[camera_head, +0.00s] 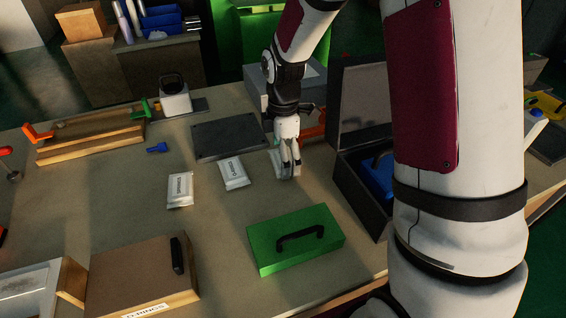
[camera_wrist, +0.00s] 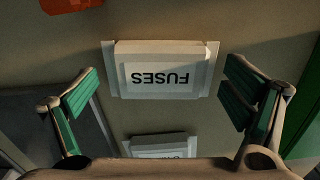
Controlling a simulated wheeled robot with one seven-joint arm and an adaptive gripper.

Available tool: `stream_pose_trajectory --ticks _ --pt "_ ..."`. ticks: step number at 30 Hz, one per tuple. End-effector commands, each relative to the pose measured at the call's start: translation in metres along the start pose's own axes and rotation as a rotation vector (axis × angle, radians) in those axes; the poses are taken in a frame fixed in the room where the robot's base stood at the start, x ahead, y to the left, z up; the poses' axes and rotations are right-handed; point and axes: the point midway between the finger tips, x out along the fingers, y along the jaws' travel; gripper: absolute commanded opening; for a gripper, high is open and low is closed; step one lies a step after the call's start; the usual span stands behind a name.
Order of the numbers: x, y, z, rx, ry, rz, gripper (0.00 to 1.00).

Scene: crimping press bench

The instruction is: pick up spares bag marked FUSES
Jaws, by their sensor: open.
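The FUSES spares bag (camera_wrist: 160,55) is white and flat with dark letters, upside down in the wrist view. It lies on the bench between my spread fingers, apart from both. My gripper (camera_wrist: 160,90) is open and empty, with green pads on its fingers. In the head view my gripper (camera_head: 287,163) points down over the bag and hides most of it; a pale edge of the bag (camera_head: 274,160) shows beside the fingers. How high the fingers are above the bench I cannot tell.
Two more white bags, one at middle (camera_head: 234,173) and one further left (camera_head: 180,189), lie to the left. A dark plate (camera_head: 228,137) lies behind them. An open grey case (camera_head: 362,118) stands to the right. A green case (camera_head: 295,240) lies in front.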

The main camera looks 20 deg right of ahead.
Motion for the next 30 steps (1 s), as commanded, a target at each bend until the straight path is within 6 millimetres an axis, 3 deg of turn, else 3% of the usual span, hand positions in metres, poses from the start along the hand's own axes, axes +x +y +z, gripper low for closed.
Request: stream_pose_trajectory --ticks 7,14,24,30 --pt "0.001 0.0 0.0 0.0 0.0 0.001 0.94" --pt "0.001 0.0 0.0 0.0 0.0 0.001 0.42" --pt "-0.001 0.0 0.0 0.0 0.0 0.001 0.42" --pt "-0.026 0.001 0.0 0.001 0.0 0.005 0.42"
